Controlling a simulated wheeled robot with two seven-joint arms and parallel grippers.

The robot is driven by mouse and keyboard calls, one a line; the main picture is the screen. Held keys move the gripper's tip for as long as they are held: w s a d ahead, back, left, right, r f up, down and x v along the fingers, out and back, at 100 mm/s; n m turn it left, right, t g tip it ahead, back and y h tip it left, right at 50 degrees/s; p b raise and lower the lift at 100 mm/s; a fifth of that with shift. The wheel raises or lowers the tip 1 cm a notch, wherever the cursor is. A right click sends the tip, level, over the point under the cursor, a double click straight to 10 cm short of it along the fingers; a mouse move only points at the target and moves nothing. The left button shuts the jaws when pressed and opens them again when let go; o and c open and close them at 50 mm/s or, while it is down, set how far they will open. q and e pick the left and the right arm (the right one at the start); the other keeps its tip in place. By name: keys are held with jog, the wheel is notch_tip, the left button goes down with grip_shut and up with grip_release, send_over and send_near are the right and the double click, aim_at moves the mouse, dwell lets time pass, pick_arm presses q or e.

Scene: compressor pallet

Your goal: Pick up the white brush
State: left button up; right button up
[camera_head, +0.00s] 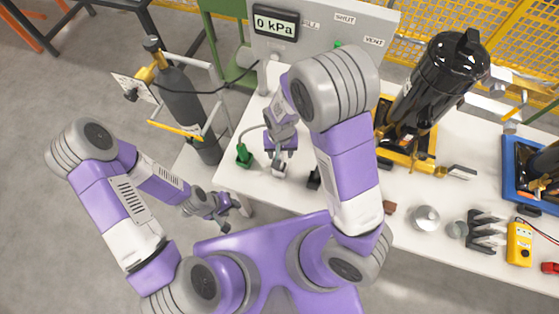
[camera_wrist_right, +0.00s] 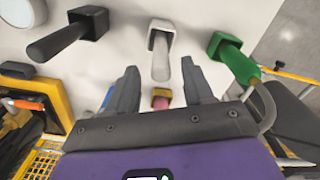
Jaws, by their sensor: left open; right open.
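The white brush (camera_wrist_right: 160,58) stands on the white table, with a black one (camera_wrist_right: 68,38) on one side and a green one (camera_wrist_right: 236,62) on the other in the right wrist view. In the head view the white brush (camera_head: 279,169) shows just below my right gripper (camera_head: 281,156), partly hidden by it. My left gripper (camera_head: 237,207) is open and empty, low beside the table's left edge.
The green item (camera_head: 243,156) and the black item (camera_head: 314,179) stand close on either side. A grey panel (camera_head: 318,32) reading 0 kPa is behind. A black cylinder (camera_head: 437,82) on a yellow base stands right. A grey gas bottle (camera_head: 185,98) is left.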

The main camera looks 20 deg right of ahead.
notch_tip(320, 180, down, 4)
jog(key=shift+f+b, duration=0.1)
jog(key=shift+b, duration=0.25)
grip_shut()
